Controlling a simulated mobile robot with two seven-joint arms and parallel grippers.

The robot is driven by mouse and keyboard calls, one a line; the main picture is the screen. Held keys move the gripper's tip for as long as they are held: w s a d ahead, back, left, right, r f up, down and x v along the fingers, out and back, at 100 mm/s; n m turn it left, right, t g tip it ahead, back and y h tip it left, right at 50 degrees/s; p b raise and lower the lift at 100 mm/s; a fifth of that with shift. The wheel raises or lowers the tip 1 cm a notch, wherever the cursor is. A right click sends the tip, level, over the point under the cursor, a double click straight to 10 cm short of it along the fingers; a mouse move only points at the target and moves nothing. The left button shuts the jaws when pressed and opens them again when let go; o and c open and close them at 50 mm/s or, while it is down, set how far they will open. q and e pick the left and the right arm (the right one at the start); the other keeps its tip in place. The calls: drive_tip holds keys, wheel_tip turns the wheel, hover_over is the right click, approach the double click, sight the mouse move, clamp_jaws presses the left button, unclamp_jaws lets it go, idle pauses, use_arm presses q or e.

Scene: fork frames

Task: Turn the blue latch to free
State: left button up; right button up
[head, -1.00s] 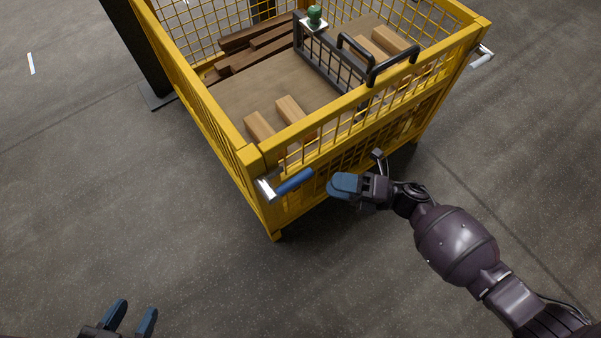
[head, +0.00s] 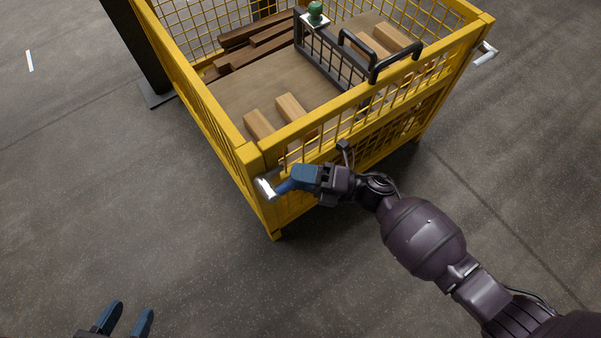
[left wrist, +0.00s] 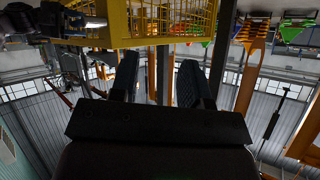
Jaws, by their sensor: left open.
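The blue latch (head: 283,187) has a silver metal bracket (head: 265,187) and sits on the near corner of the yellow mesh cage (head: 250,157). My right gripper (head: 297,177) is at the free end of the latch's blue handle and hides that end. I cannot tell whether its fingers are around the handle or just beside it. My left gripper (head: 129,311) is open and empty, low at the left, well apart from the cage. Its two spread fingers also show in the left wrist view (left wrist: 157,80), with the cage above them.
The cage holds light wood blocks (head: 291,107), darker planks (head: 255,42) and a grey mesh divider (head: 333,65) with a green knob. Another silver latch (head: 484,53) is at the right corner.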

clamp_jaws()
drive_tip(key=shift+r, duration=0.1)
